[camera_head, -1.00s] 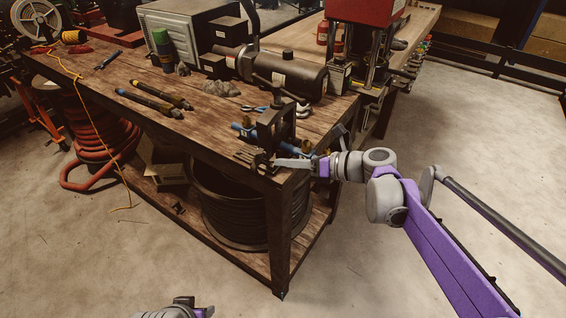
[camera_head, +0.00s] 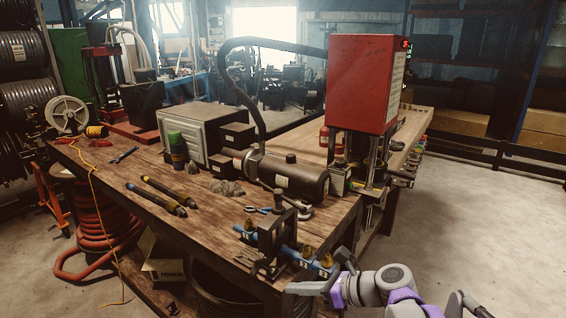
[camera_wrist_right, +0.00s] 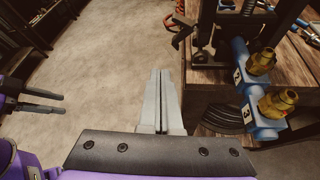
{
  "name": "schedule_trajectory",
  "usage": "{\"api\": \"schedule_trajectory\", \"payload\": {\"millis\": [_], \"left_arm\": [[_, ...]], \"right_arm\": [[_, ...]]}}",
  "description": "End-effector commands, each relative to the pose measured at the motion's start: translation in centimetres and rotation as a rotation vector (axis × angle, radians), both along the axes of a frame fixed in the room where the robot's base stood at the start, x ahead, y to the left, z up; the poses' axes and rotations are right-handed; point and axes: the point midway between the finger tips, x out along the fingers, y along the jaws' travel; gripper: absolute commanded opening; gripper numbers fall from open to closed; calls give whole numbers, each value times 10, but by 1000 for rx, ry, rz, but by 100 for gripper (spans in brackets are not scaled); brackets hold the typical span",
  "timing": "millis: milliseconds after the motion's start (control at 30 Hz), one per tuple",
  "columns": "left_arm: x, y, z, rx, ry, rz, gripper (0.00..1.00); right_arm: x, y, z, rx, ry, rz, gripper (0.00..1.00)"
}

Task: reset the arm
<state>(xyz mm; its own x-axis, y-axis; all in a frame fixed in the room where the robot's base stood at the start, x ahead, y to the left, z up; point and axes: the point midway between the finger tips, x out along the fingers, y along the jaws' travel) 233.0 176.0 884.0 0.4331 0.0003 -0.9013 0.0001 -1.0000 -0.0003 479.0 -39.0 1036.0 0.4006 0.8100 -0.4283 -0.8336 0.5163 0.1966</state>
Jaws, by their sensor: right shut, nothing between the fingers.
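My right gripper (camera_head: 292,288) is at the front right corner of the wooden workbench (camera_head: 215,228), beside the black bench clamp (camera_head: 270,245). Its grey fingers are shut with nothing between them. In the right wrist view these fingers (camera_wrist_right: 159,75) lie together over the floor, left of the bench. A purple and black gripper, which looks like my left one (camera_wrist_right: 62,104), shows at the left edge of that view, apart from the bench. Its dark fingers are too small to judge. The left arm is not in the head view.
Blue fittings with brass valves (camera_wrist_right: 262,62) sit at the bench edge, right of my right gripper. A red press (camera_head: 365,85), a black cylinder (camera_head: 290,178) and two dark rods (camera_head: 160,192) are on the bench. Free floor (camera_head: 480,220) lies to the right.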

Motion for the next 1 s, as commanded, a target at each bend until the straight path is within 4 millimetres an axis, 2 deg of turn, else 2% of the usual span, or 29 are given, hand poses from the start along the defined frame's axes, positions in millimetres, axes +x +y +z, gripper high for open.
{"api": "schedule_trajectory", "payload": {"millis": [33, 167, 300, 500, 600, 733, 1000], "left_arm": [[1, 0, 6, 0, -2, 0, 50], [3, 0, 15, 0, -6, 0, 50], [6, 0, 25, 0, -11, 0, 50], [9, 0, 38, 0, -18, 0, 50], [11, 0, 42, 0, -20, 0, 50], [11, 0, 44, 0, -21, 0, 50], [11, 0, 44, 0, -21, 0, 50]], "right_arm": [[-22, -2, -4, -125, -93, 60, 0], [-79, -20, -30, -511, -373, 302, 0], [-136, -50, -58, -908, -651, 649, 0], [-201, -101, -90, -1351, -949, 1234, 0], [-219, -120, -99, -1477, -1028, 1477, 0], [-232, -134, -106, -1556, -1078, 1673, 0], [-234, -138, -108, -1575, -1090, 1732, 0]]}}
